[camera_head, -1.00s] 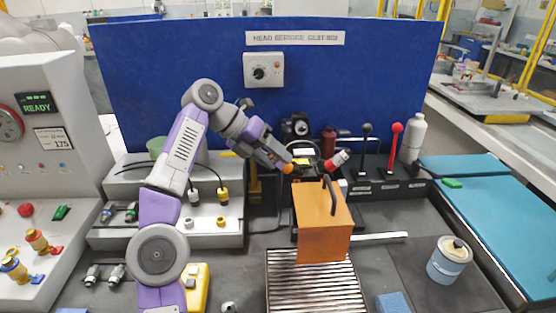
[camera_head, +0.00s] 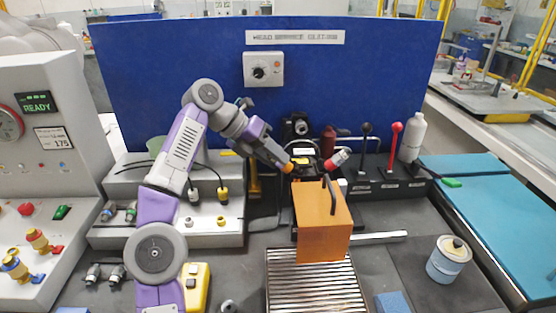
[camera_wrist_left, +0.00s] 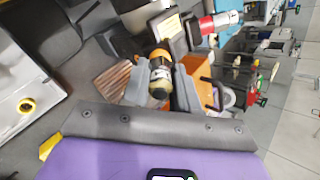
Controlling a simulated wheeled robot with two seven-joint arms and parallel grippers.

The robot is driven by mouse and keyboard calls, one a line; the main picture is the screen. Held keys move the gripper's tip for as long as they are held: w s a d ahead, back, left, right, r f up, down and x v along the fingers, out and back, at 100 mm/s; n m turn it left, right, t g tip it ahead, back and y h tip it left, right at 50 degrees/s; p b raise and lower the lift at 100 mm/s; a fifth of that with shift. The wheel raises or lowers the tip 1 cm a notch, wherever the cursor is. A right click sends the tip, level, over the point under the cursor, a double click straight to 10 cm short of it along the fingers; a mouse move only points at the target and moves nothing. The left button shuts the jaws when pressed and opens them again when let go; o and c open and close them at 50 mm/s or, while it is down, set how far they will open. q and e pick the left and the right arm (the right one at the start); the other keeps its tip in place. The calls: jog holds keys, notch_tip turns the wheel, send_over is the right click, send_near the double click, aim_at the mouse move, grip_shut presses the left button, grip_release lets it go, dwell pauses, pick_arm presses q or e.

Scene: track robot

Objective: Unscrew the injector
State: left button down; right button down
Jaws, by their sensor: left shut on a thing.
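My left gripper (camera_head: 286,166) reaches in from the left to just behind the orange box. In the left wrist view its two grey fingers (camera_wrist_left: 160,82) are shut on the injector (camera_wrist_left: 160,62), a small cylinder with an orange band and a brass-coloured end. In the head view only an orange bit of the injector (camera_head: 289,168) shows at the fingertips. I cannot tell whether its far end is still seated in something. A red and white cylindrical part (camera_head: 338,158) sits just right of the gripper and also shows in the left wrist view (camera_wrist_left: 220,21). My right gripper is not in view.
The orange box (camera_head: 322,232) with a black handle stands in front of the gripper, behind a slatted grate (camera_head: 312,285). Black and red levers (camera_head: 393,148) and a white bottle (camera_head: 413,138) stand at the back right. A blue-labelled can (camera_head: 448,262) is at the right.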

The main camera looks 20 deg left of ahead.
pick_arm(q)
jog(key=n, duration=0.2)
jog(key=shift+r+n+p, duration=0.1)
jog(key=shift+n+p, duration=0.2)
jog(key=shift+n, duration=0.1)
jog(key=n+p, duration=0.1)
jog(key=n, duration=0.3)
jog(key=n+p, duration=0.1)
jog(key=n, duration=0.3)
jog(key=shift+n, duration=0.6)
